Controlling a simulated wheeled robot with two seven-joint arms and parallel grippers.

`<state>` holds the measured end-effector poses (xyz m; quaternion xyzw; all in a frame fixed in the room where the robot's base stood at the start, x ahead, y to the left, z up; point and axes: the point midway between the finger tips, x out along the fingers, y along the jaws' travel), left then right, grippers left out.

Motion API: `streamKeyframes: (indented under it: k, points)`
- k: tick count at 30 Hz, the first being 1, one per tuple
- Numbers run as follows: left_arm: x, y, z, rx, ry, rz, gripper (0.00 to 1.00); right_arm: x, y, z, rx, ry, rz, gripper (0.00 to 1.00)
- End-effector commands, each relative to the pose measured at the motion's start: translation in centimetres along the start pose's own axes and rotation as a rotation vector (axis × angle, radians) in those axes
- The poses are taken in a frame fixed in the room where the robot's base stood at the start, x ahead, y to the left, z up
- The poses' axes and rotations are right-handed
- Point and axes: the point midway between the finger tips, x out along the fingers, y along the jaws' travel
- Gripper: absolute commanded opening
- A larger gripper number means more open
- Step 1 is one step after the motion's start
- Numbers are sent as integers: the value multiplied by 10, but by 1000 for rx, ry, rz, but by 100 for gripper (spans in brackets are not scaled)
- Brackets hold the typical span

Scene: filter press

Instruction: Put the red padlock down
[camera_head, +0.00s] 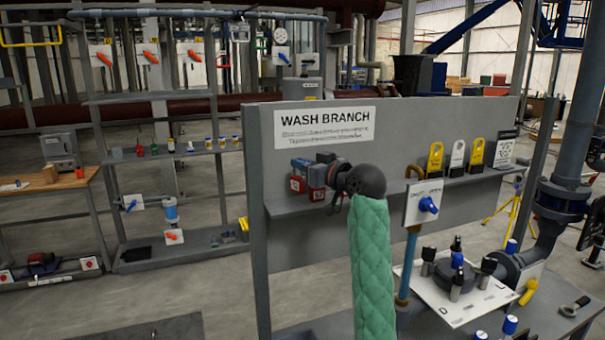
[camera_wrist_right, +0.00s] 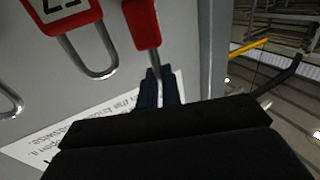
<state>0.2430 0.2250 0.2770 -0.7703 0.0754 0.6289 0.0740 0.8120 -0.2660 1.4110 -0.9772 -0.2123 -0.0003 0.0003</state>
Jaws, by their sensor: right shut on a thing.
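My right gripper (camera_head: 325,172) is at the left end of the shelf on the grey wash branch panel, in the head view. In the right wrist view its dark blue fingers (camera_wrist_right: 160,88) are shut on the metal shackle of a red padlock (camera_wrist_right: 146,24). The held padlock also shows in the head view (camera_head: 317,193), upright by the shelf. I cannot tell whether its base touches the shelf. A second red padlock (camera_wrist_right: 68,14) with a numbered label stands beside it, apart from my fingers. My left gripper is not in view.
The grey shelf (camera_head: 385,188) is bare between my gripper and the valve plate (camera_head: 423,202). A white board (camera_head: 445,300) with knobbed fittings lies in front.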

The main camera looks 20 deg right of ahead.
Motion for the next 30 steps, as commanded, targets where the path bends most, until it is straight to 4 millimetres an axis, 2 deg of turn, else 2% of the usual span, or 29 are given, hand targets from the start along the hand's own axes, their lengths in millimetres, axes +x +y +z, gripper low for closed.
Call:
streamKeyframes:
  k: [9, 22, 23, 24, 30]
  points:
    - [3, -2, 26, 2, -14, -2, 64, 0, 0, 28, 1, 0, 0, 0]
    - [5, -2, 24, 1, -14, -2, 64, 0, 0, 33, 0, 0, 0, 0]
    - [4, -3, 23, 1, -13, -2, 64, 0, 0, 32, 0, 1, 0, 12]
    - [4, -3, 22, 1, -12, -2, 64, 0, 0, 32, 0, 1, 0, 15]
    - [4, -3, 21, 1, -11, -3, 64, 0, 0, 32, 0, 0, 0, 15]
